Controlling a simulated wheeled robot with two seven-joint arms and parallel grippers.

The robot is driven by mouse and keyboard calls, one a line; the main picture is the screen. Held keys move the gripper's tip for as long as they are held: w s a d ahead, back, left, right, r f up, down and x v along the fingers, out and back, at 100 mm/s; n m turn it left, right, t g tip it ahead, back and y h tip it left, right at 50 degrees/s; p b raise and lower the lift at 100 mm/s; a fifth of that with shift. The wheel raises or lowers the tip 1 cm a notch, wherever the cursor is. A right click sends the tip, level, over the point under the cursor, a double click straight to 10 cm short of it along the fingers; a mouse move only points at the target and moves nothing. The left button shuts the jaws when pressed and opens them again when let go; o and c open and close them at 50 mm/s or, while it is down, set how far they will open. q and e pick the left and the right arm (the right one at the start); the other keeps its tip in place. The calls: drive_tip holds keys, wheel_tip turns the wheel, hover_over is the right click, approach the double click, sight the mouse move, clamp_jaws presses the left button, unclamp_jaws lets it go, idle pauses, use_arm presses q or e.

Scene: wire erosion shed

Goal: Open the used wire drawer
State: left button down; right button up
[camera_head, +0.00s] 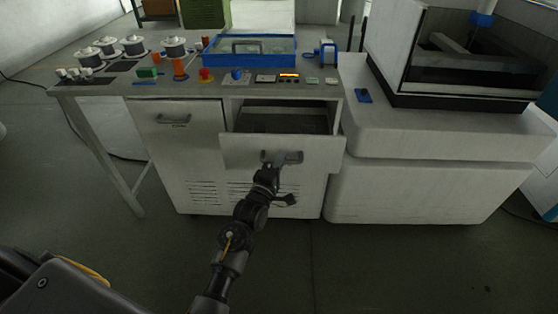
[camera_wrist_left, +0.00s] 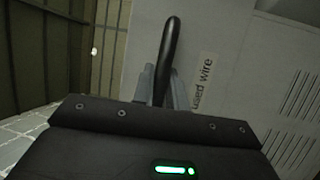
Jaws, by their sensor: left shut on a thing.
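The used wire drawer (camera_head: 240,151) is in the white cabinet under the worktop, in the middle of the head view. It stands partly pulled out, and its dark inside shows behind the front. Its handle (camera_head: 292,157) is on the drawer front. My left gripper (camera_head: 268,163) is shut on this handle. In the left wrist view the dark handle bar (camera_wrist_left: 168,55) runs between the fingers (camera_wrist_left: 160,85), beside the label "used wire" (camera_wrist_left: 203,82). My right gripper is in neither view.
A second drawer (camera_head: 178,135), with its own handle, is closed at the left. The worktop (camera_head: 120,90) above holds spools, a blue tray (camera_head: 250,62) and small controls. A white machine (camera_head: 430,180) stands close on the right. The floor in front (camera_head: 400,270) is clear.

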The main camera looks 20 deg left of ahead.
use_arm(q)
drive_tip(key=c, duration=1.4)
unclamp_jaws()
drive_tip(key=s+f, duration=0.2)
drive_tip(key=s, duration=0.8)
drive_tip(key=shift+s+a+b, duration=0.3)
drive_tip(key=shift+a, duration=0.1)
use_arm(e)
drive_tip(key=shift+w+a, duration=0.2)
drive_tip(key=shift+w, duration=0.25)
use_arm(q)
drive_tip(key=shift+r, duration=0.1)
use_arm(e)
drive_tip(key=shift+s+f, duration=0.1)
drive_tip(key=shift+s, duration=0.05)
use_arm(q)
drive_tip(key=shift+s, duration=0.1)
